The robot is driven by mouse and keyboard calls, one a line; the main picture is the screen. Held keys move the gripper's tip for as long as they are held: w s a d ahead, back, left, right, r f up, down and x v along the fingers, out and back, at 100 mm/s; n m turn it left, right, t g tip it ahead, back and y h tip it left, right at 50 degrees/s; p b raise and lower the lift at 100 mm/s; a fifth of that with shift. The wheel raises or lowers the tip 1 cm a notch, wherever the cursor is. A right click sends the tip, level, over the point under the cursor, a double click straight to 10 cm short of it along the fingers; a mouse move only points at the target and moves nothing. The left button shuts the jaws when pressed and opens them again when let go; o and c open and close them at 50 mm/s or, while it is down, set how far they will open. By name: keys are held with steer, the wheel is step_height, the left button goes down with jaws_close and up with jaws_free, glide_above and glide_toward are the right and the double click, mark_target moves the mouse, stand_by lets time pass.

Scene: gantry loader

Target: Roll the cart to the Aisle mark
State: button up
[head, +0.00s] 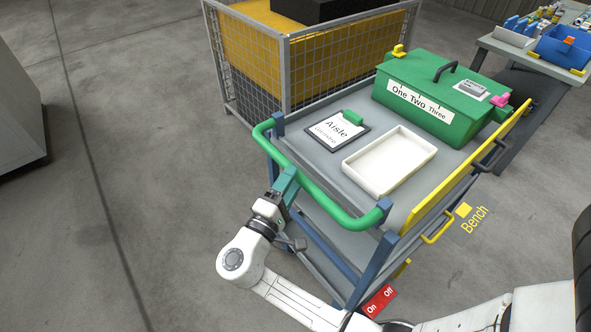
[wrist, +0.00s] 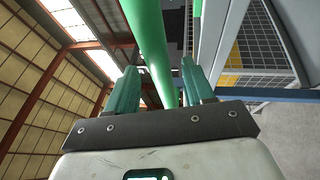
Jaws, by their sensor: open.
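The cart (head: 327,171) stands in the middle of the head view, with a grey top and blue frame. Its green push handle (head: 325,196) runs along the near-left end. My gripper (head: 286,180) is at the left part of this handle. In the wrist view the handle bar (wrist: 152,45) passes between the two open fingers of my gripper (wrist: 161,82). Whether the fingers touch the bar I cannot tell. A red On/Off plate (head: 381,301) is low at the cart's near end. A clipboard (head: 324,135) reading "Aisle" lies on the cart. No Aisle floor mark is in view.
On the cart are a white tray (head: 348,161) and a green box (head: 405,73). A mesh cage (head: 248,72) stands close behind it. A yellow "Bench" floor mark (head: 474,220) and a workbench (head: 493,43) are to the right. Open floor (head: 130,130) lies left.

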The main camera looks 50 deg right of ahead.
steer(key=shift+x, duration=1.45)
jaws_close()
